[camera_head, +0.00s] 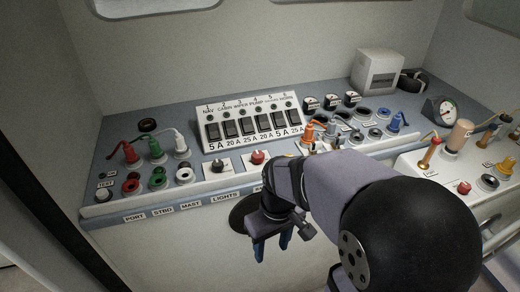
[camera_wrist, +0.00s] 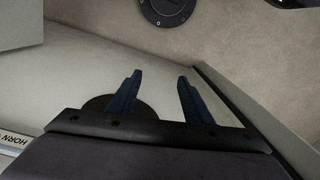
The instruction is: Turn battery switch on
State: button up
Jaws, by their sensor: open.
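A red rotary knob (camera_head: 257,157) sits on a small white plate on the console's front ledge, below the breaker panel. A similar plate with a dark knob (camera_head: 218,165) is to its left. Another red knob (camera_head: 463,188) is on the white panel at the right. I cannot read which one is the battery switch. My gripper (camera_head: 272,247) is open and empty, pointing down in front of the console's front face, below and apart from the knobs. Its two blue fingers (camera_wrist: 160,82) stand apart in the wrist view, with nothing between them. My arm hides part of the ledge.
The breaker panel (camera_head: 250,122) has several black rockers. Red, green and white plugs (camera_head: 155,150) stand at the left, with sockets before them. A white box (camera_head: 377,72) and a gauge (camera_head: 440,109) are at the back right. The space before the console's front face is free.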

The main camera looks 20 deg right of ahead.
jog(key=w+d+r+n+y+p, duration=0.2)
jog(key=w+d+r+n+y, duration=0.1)
jog(key=w+r+n, duration=1)
jog(key=m+t, duration=0.2)
send_near(258, 154)
jog(key=shift+w+d+f+y, duration=0.15)
jog(key=shift+f+y, duration=0.15)
jog(key=shift+f, duration=0.2)
jog(key=shift+f, duration=0.1)
jog(key=shift+p+x, duration=1.6)
jog(key=shift+x, duration=1.95)
jog(key=c, duration=1.1)
